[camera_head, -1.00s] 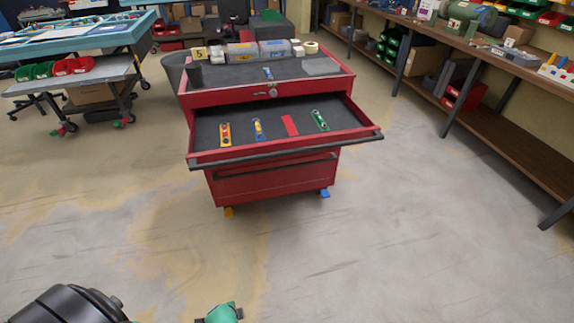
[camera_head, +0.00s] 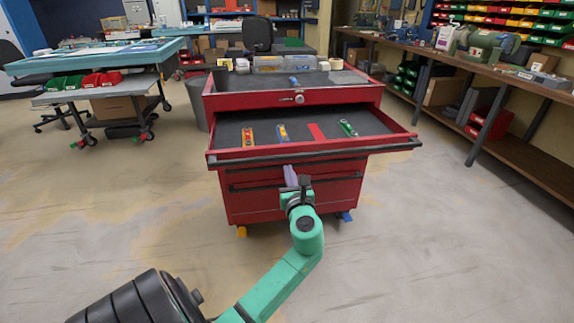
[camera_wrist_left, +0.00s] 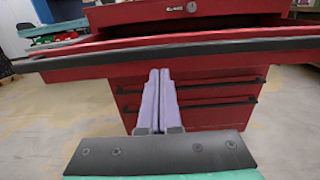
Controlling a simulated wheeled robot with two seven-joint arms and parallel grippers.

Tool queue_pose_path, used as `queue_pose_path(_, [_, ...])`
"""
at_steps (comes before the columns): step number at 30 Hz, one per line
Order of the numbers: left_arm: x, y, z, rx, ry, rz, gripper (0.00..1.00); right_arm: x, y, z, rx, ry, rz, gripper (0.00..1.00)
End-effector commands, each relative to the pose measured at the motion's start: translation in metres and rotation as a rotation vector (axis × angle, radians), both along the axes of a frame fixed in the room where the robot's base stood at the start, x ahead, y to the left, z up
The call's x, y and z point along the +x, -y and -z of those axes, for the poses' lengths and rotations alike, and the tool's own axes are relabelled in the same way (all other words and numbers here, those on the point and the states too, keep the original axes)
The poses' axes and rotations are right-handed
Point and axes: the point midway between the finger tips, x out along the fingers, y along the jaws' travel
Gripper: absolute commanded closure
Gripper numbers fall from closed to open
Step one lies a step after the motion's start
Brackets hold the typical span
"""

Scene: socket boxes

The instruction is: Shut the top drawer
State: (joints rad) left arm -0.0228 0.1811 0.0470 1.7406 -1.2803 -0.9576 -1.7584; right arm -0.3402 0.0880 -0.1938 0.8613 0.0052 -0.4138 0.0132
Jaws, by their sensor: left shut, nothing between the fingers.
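The top drawer (camera_head: 234,154) of the red tool cabinet (camera_head: 240,203) is pulled out. Several small coloured items lie on its dark liner. The drawer front with its dark edge also spans the left wrist view (camera_wrist_left: 225,48). My left gripper (camera_head: 290,172) is shut and empty, its pale fingers pointing at the cabinet. In the head view it is just below the drawer's front edge. In the left wrist view its fingertips (camera_wrist_left: 159,72) come up just under the dark edge; I cannot tell whether they touch. My right gripper is not in view.
Lower drawers (camera_wrist_left: 215,103) are shut. A blue workbench (camera_head: 95,57) stands left, a long wooden bench (camera_head: 480,70) right. The floor around the cabinet is clear.

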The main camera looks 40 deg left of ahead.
Motion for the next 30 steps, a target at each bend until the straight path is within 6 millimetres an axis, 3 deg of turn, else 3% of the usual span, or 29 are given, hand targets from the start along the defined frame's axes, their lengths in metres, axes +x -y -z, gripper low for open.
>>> queue_pose_path(4, [0.017, -0.025, 0.0, 0.0, 0.001, -0.002, 1.0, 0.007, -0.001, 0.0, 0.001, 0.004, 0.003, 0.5])
queue_pose_path(9, [0.028, -0.041, 0.001, -0.001, 0.001, 0.0, 1.0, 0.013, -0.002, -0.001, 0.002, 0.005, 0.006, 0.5])
queue_pose_path(23, [0.03, -0.044, 0.001, -0.001, 0.0, 0.001, 1.0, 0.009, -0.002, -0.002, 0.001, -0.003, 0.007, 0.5])
queue_pose_path(30, [0.04, -0.06, 0.0, 0.0, 0.0, -0.001, 1.0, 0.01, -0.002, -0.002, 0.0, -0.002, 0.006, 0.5])
